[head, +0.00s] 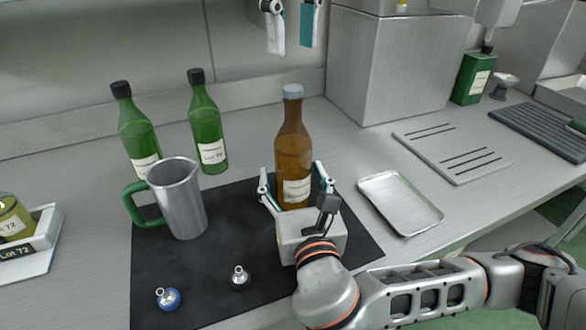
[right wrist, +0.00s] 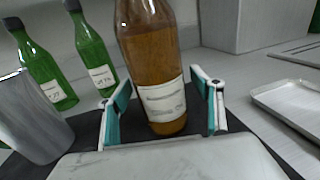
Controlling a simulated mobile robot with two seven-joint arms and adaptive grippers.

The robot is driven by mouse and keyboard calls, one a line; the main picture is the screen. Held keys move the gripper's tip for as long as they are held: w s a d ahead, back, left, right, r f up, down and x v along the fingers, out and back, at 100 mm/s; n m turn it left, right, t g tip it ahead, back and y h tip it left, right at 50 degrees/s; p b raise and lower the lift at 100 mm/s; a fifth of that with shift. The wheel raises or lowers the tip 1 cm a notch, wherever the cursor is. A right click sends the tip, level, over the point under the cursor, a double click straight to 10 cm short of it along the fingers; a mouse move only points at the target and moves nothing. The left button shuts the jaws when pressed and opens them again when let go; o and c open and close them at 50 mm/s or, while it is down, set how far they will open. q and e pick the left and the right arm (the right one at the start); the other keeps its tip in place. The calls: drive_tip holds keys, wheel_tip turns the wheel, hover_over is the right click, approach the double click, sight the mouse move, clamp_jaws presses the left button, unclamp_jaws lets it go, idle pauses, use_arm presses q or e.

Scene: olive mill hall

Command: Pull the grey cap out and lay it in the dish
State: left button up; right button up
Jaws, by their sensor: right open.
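The grey cap (head: 293,91) sits on top of an upright amber bottle (head: 294,150) labelled in white. The bottle stands on a dark mat; its lower part shows in the right wrist view (right wrist: 155,60), where the cap is out of frame. The dish (head: 388,213), a shallow, empty metal tray, lies right of the bottle. My right gripper (head: 292,178) is open low around the bottle, one finger each side; the right wrist view shows gaps beside the glass. My left gripper (head: 292,32) hangs at the top edge above the cap, its fingers apart and empty.
A metal jug (head: 180,200) with a green handle and two green bottles (head: 208,125) stand left. Blue (head: 167,298) and dark (head: 240,277) stoppers lie on the mat (head: 180,268). A steel box (head: 395,70) stands behind; a slotted plate (head: 450,150) lies right.

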sight(293, 88)
drive_tip(key=c, duration=1.7)
use_arm(q)
drive_tip(key=shift+o, duration=1)
drive_tip(key=shift+s+m+t+y, duration=0.5)
drive_tip(key=shift+s+t, duration=0.1)
drive_tip(key=shift+s, duration=0.05)
drive_tip(key=s+d+m+t, duration=0.2)
drive_tip(key=s+m+t, duration=0.4)
drive_tip(key=s+t, duration=0.2)
drive_tip(key=shift+y, duration=0.4)
drive_tip(key=x, duration=1.1)
drive_tip(key=shift+w+a+f, duration=0.15)
drive_tip(key=shift+w+a, duration=0.05)
drive_tip(key=shift+w, duration=0.1)
clamp_jaws()
